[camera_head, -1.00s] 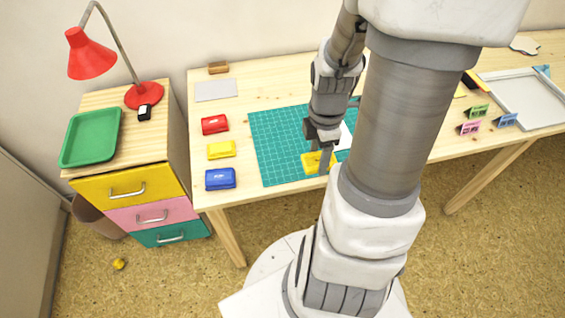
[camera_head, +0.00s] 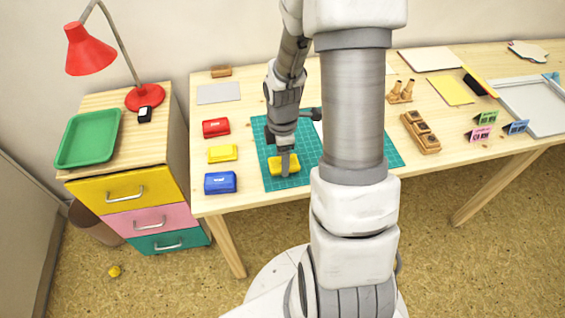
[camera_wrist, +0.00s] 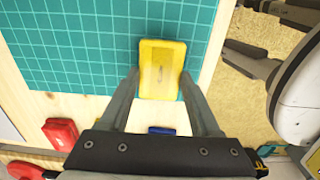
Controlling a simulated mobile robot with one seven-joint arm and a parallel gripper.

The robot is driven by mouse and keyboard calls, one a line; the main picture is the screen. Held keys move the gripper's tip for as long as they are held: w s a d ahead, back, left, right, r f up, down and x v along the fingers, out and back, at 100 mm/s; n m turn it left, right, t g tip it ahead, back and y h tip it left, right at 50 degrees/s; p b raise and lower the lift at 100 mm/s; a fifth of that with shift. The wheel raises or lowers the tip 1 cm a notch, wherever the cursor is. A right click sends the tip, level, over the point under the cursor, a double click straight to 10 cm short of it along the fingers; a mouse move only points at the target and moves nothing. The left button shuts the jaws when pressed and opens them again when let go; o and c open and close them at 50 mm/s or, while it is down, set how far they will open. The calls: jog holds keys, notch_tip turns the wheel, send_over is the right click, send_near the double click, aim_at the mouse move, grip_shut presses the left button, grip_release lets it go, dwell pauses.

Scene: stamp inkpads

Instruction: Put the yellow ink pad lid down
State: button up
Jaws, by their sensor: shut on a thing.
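The yellow ink pad lid (camera_head: 290,162) is over the front left of the green cutting mat (camera_head: 304,178). In the wrist view the lid (camera_wrist: 161,62) sits between the two fingers, with its broad face towards the camera. My gripper (camera_head: 285,171) is shut on the lid. I cannot tell whether the lid touches the mat or hangs just above it. A yellow ink pad (camera_head: 222,153) stands on the bare table left of the mat, between the red ink pad (camera_head: 215,127) and the blue ink pad (camera_head: 220,183).
A drawer cabinet with a green tray (camera_head: 88,139) and a red lamp (camera_head: 144,96) stands left of the table. A wooden block stand (camera_head: 421,132) and small coloured cards lie at the right. My arm hides part of the mat. Bare wood lies between pads and mat.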

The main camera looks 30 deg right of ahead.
jog(key=shift+f, duration=0.6)
jog(key=shift+f, duration=0.2)
jog(key=o, duration=1.3)
jog(key=shift+r, duration=0.1)
notch_tip(320, 180, up, 12)
jog(key=p, duration=0.3)
jog(key=shift+r, duration=0.1)
